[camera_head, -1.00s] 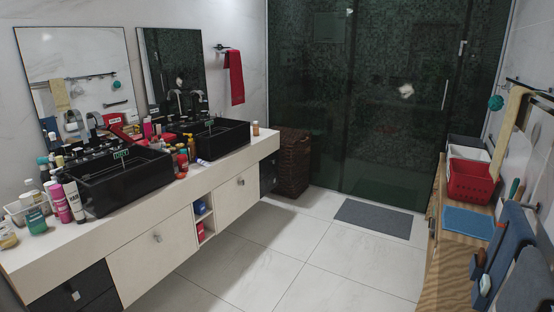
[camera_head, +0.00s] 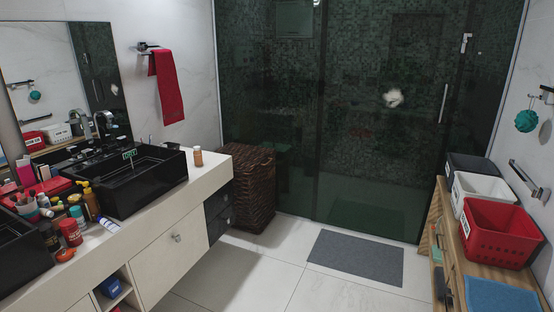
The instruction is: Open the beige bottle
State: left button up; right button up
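A small beige-orange bottle (camera_head: 198,157) stands upright near the far right end of the white counter (camera_head: 217,160), to the right of the far black sink. It has a lighter top, but it is too small to tell details of its cap. It is the thing in view that best fits the beige bottle. A yellowish-brown bottle (camera_head: 90,200) stands among several items left of that sink. Neither of my grippers is in view.
The far black vessel sink (camera_head: 150,190) is close to the small bottle. A wicker basket (camera_head: 250,190) stands beyond the counter's end. The tiled floor around the grey mat (camera_head: 357,257) is clear. A wooden bench with a red basket (camera_head: 495,235) runs along the right.

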aim_at(197, 155)
jog(key=i, duration=1.05)
jog(key=i+l+u, duration=0.1)
jog(key=i, duration=0.95)
jog(key=i+l+u, duration=0.1)
jog(key=i+u, duration=0.4)
jog(key=i+l+u, duration=0.25)
jog(key=u, duration=0.25)
jog(key=i+l+u, duration=0.7)
jog(key=l+u, duration=0.25)
